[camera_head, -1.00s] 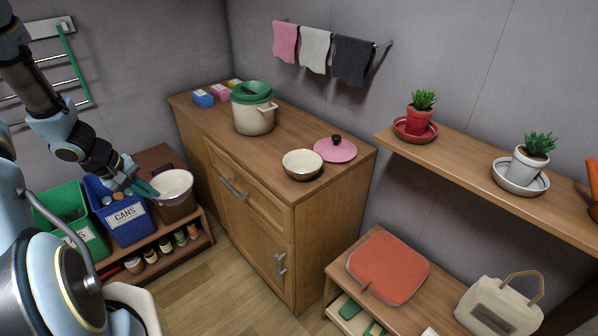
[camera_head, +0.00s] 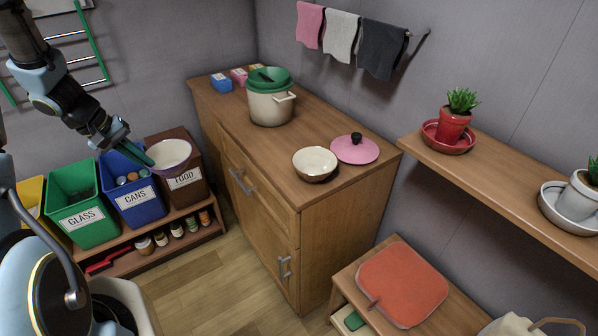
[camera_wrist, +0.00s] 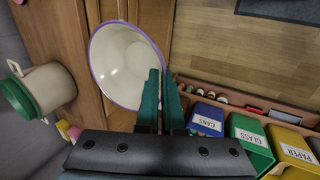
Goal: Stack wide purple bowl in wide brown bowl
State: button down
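The wide purple bowl (camera_head: 171,153) has a cream inside and a purple rim. It is held in the air in front of the bins, and it fills the upper middle of the wrist view (camera_wrist: 122,62). My gripper (camera_head: 148,160) has its green fingers (camera_wrist: 161,88) closed across the bowl's rim, one finger over the inside. The wide brown bowl (camera_head: 314,164), cream inside and brown outside, stands upright and empty on the wooden cabinet top, to the right of my gripper and well apart from it.
A cream pot with a green lid (camera_head: 270,98) and small boxes (camera_head: 221,82) stand farther back on the cabinet (camera_head: 262,134). A pink lid (camera_head: 355,149) lies close beside the brown bowl. Labelled bins (camera_head: 84,203) stand on a low shelf at the left. The cabinet top's middle is clear.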

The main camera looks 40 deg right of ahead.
jog(key=d, duration=0.2)
jog(key=s+d+r+b, duration=0.1)
jog(key=d, duration=0.5)
jog(key=shift+s+r, duration=0.15)
jog(key=shift+s, duration=0.05)
jog(key=s+d+r+b, duration=0.2)
jog(key=s+d, duration=0.3)
jog(key=d, duration=0.7)
notch_tip(320, 180, up, 4)
jog(key=m+b, duration=0.1)
jog(key=b, duration=0.2)
send_over(296, 167)
jog(key=shift+g, duration=0.3)
notch_tip(296, 167, down, 9)
jog(key=shift+f+p, duration=0.2)
jog(key=shift+p, duration=0.35)
jog(key=shift+f+b, duration=0.55)
